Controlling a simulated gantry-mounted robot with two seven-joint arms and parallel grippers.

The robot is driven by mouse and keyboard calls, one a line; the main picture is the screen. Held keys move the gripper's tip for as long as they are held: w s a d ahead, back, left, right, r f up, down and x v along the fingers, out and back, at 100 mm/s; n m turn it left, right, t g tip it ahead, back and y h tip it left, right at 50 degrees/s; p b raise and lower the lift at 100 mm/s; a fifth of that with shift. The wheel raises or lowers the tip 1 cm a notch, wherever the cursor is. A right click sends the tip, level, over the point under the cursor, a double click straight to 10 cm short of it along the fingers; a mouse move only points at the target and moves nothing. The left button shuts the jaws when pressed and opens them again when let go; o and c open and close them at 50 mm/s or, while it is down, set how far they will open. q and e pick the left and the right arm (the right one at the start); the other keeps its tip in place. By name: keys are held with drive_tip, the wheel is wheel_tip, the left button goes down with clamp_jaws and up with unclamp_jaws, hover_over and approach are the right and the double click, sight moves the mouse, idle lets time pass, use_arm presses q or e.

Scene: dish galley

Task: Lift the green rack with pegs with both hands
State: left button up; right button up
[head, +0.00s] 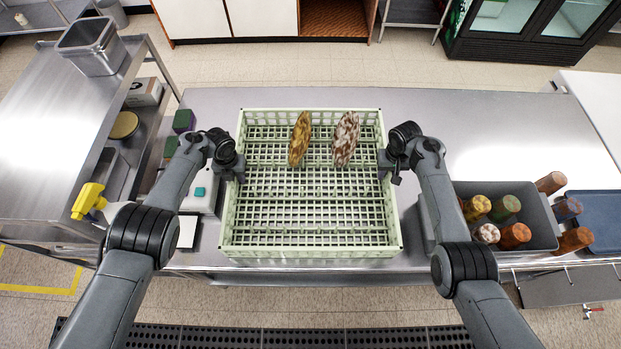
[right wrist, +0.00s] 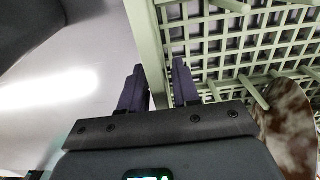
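The green rack with pegs (head: 320,252) is a pale green lattice crate in the middle of the steel table in the head view. It looks level; I cannot tell whether its base touches the table. Two mottled oval pieces, one yellow-brown (head: 300,138) and one pinkish-white (head: 346,138), stand in its back half. My left gripper (head: 236,170) is at the rack's left wall; its fingers are too small to judge. My right gripper (head: 384,166) is at the right wall.
A grey bin (head: 545,238) with several coloured cups stands right of the rack. A white device (head: 202,190) lies close to its left. A side counter (head: 50,130) holds a grey container (head: 92,45) and a yellow spray bottle (head: 87,200). Table behind the rack is clear.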

use_arm(q)
clamp_jaws()
use_arm(e)
clamp_jaws()
idle(0.8)
use_arm(q)
drive_tip(key=shift+w+r, duration=0.1)
drive_tip(key=shift+r, duration=0.05)
use_arm(e)
drive_tip(key=shift+w+r, duration=0.1)
drive_tip(key=shift+r, duration=0.05)
